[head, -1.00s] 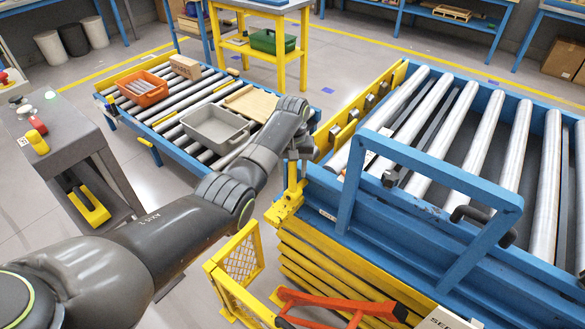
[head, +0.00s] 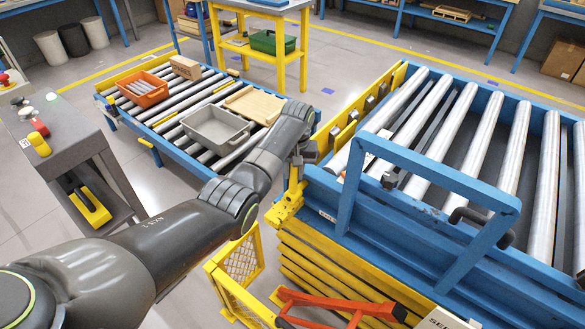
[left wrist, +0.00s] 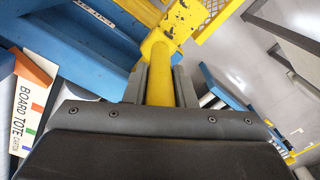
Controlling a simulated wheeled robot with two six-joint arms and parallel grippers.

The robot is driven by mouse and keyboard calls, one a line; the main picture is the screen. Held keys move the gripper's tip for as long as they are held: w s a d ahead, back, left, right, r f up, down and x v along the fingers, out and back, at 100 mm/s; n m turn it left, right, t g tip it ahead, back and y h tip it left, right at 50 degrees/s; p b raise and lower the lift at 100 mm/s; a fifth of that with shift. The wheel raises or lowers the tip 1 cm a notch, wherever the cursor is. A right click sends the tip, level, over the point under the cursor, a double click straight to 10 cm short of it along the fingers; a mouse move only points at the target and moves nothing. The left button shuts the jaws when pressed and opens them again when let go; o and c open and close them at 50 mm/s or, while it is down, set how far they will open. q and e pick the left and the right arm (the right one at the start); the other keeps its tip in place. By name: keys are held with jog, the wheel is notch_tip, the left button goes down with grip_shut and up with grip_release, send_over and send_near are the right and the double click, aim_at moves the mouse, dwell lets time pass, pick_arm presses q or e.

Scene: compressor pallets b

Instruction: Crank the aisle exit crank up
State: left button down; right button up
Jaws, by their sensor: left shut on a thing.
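The yellow crank (head: 289,200) stands at the left front corner of the blue roller conveyor in the head view. Its upright yellow handle also shows in the left wrist view (left wrist: 160,85), joined to a chipped yellow crank arm (left wrist: 172,32). My left gripper (head: 299,158) reaches the top of the handle from above. Its two dark fingers (left wrist: 160,88) lie on either side of the handle in the left wrist view and are shut on it. Part of the handle is hidden by the gripper in the head view. My right gripper is not in view.
A blue frame (head: 435,170) with a black handle stands at the roller conveyor's front side. A yellow mesh guard (head: 238,260) and an orange-red bar (head: 315,300) lie below. A lower roller table holds a grey tote (head: 215,145) and an orange bin (head: 146,92).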

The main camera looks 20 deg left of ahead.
pick_arm(q)
jog(key=shift+s+d+r+y+p, duration=0.2)
jog(key=shift+s+d+y+p, duration=0.1)
jog(key=shift+d+p, duration=0.15)
jog(key=shift+s+d+f+t+y+p, duration=0.2)
jog(key=shift+d+f+t+y+p, duration=0.15)
jog(key=shift+d+y, duration=0.3)
jog(key=shift+s+d+f+t+y+p, duration=0.2)
jog(key=shift+d+t+y+p, duration=0.15)
jog(key=shift+d+y+p, duration=0.25)
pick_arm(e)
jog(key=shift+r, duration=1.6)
pick_arm(q)
jog(key=shift+a, duration=0.1)
jog(key=c, duration=1.2)
grip_release()
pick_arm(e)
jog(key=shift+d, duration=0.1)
pick_arm(q)
jog(key=shift+r, duration=0.1)
notch_tip(320, 180, up, 10)
jog(key=b, duration=0.1)
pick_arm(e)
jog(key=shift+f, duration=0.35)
